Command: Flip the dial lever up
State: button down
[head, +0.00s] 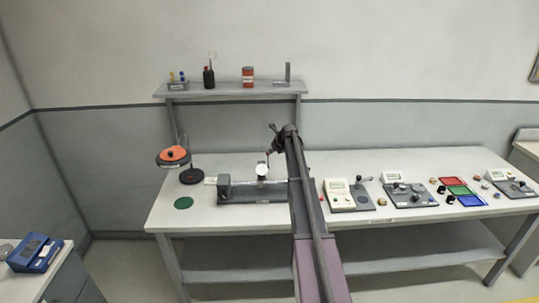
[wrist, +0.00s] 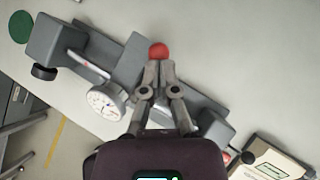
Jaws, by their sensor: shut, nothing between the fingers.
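The dial gauge, with a round white face, stands on a grey bench fixture (head: 235,191) in the head view. The dial (head: 262,169) also shows in the wrist view (wrist: 106,101), left of my fingers. The lever's shaft is mostly hidden by the fingers. My gripper (wrist: 158,70) is shut with nothing between its fingers. Its tips appear at or very close to the red knob; I cannot tell whether they touch.
A green disc (head: 183,203) lies left of the fixture. Orange and dark round parts (head: 173,156) stand at the table's left end. Right of my arm are a white instrument box (head: 347,196), another grey fixture (head: 410,196) and coloured trays (head: 470,200). A shelf (head: 230,89) stands behind.

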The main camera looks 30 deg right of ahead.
jog(key=shift+w+d, duration=0.2)
jog(key=shift+w, duration=0.05)
jog(key=shift+r, duration=0.25)
dwell(0.4)
jog(key=shift+r+p, duration=0.6)
jog(key=shift+p, duration=0.25)
jog(key=shift+s, duration=0.15)
jog(key=w+d+p+v, duration=0.1)
jog(key=p+v, duration=0.9)
jog(key=v, duration=0.2)
jog(key=shift+s+d+r+p, duration=0.15)
jog(key=shift+d+r+p, duration=0.2)
jog(key=shift+r, duration=0.3)
